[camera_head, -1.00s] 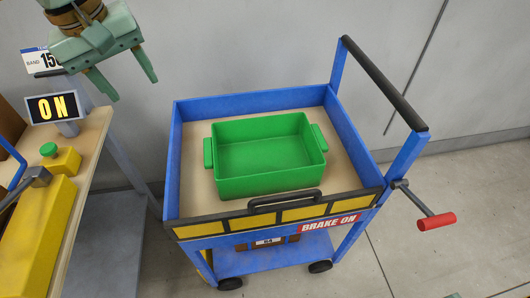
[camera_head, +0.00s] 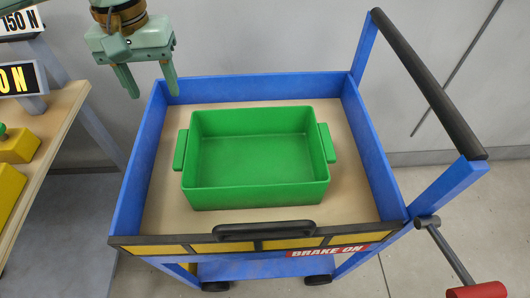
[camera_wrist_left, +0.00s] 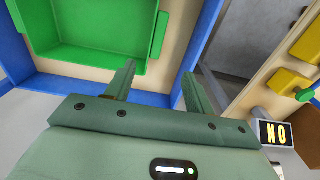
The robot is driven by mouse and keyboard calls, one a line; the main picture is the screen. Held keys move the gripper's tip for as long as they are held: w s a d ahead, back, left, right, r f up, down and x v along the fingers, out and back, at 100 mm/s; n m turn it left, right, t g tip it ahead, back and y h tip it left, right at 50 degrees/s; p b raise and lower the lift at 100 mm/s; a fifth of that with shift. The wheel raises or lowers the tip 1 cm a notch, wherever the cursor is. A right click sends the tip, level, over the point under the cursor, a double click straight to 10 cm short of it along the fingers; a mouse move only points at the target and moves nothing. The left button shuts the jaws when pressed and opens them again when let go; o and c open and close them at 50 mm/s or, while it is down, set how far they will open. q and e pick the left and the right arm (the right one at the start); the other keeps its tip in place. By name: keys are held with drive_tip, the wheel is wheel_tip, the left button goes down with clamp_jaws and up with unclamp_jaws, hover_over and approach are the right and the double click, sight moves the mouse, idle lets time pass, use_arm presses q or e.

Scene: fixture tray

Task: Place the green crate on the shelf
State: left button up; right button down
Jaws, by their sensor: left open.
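The green crate (camera_head: 255,165) is an open, empty box with a handle on each short side. It sits upright on the wooden bed of the blue cart (camera_head: 135,190). My left gripper (camera_head: 150,88) is open and empty above the cart's back left corner, behind and to the left of the crate. In the left wrist view the crate (camera_wrist_left: 95,58) fills the upper left, and the fingers of my left gripper (camera_wrist_left: 158,80) stand apart with nothing between them. My right gripper is not in view. I see no shelf.
A red-ended lever (camera_head: 478,290) sticks out at right. A workbench (camera_head: 50,120) with yellow devices stands left.

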use_arm(q)
drive_tip(key=b, duration=0.4)
hover_over(182, 147)
drive_tip(key=f, duration=0.9)
drive_tip(key=shift+w+f, duration=0.1)
drive_tip(key=shift+w, duration=0.15)
wheel_tip(182, 147, down, 3)
drive_tip(key=shift+w+f+b, duration=0.1)
drive_tip(key=shift+b, duration=0.35)
drive_tip(key=f+b, duration=0.2)
drive_tip(key=f, duration=0.1)
drive_tip(key=f+b, duration=0.1)
drive_tip(key=f, duration=0.1)
drive_tip(key=shift+s+f, duration=0.1)
drive_tip(key=shift+s, duration=0.2)
drive_tip(key=shift+f, duration=0.4)
drive_tip(key=shift+r, duration=0.15)
clamp_jaws()
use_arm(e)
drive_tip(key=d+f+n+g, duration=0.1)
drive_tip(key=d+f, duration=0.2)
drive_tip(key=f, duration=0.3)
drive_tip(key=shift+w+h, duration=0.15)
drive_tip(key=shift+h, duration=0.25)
